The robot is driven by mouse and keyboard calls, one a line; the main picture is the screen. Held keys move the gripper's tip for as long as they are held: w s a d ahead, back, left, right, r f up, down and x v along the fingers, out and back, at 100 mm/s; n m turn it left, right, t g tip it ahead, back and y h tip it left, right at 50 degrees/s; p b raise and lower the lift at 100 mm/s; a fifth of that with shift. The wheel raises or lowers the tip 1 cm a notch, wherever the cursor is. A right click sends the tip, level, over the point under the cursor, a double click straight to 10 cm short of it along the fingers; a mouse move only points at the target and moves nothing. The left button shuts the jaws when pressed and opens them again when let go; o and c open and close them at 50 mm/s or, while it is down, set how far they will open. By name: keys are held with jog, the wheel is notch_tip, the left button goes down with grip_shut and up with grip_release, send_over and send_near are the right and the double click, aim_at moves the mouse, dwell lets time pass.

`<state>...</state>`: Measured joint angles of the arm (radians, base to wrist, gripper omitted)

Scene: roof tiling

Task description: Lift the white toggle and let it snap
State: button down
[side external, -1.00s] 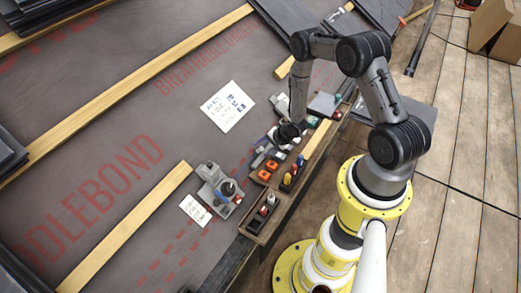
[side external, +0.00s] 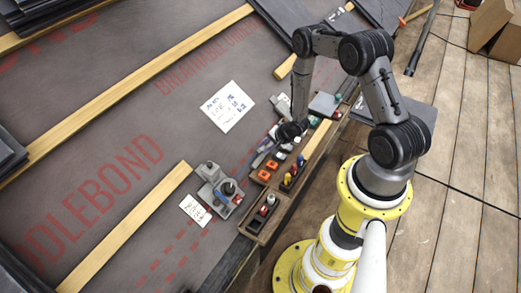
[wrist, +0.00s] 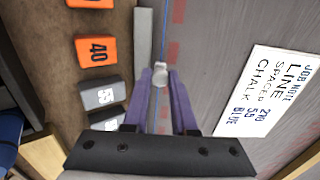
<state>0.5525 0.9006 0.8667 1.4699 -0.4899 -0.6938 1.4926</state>
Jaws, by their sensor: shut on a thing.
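The white toggle (wrist: 160,69) is a small pale knob between the fingertips of my gripper (wrist: 160,77) in the wrist view. The purple fingers are closed in on it, and part of it is hidden between them. A thin blue line (wrist: 165,30) runs away from the toggle over the dark roof membrane. In the side view my gripper (side external: 290,135) points down low over the membrane beside the tool tray. The toggle cannot be made out there.
Orange (wrist: 96,49) and grey (wrist: 101,94) numbered blocks lie left of my fingers in the wrist view. A grey strip (wrist: 143,45) borders the membrane beside them. A white note card (side external: 227,107) lies flat on the membrane. Wooden battens (side external: 130,90) cross the roof.

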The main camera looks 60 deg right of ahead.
jog(key=shift+v, duration=1.35)
jog(key=c, duration=1.2)
grip_release()
jog(key=shift+s+r, duration=0.1)
jog(key=shift+r, duration=0.05)
jog(key=o, duration=0.6)
jog(key=shift+c, duration=0.2)
jog(key=v, duration=0.5)
jog(key=shift+s+r, duration=0.25)
jog(key=shift+r, duration=0.1)
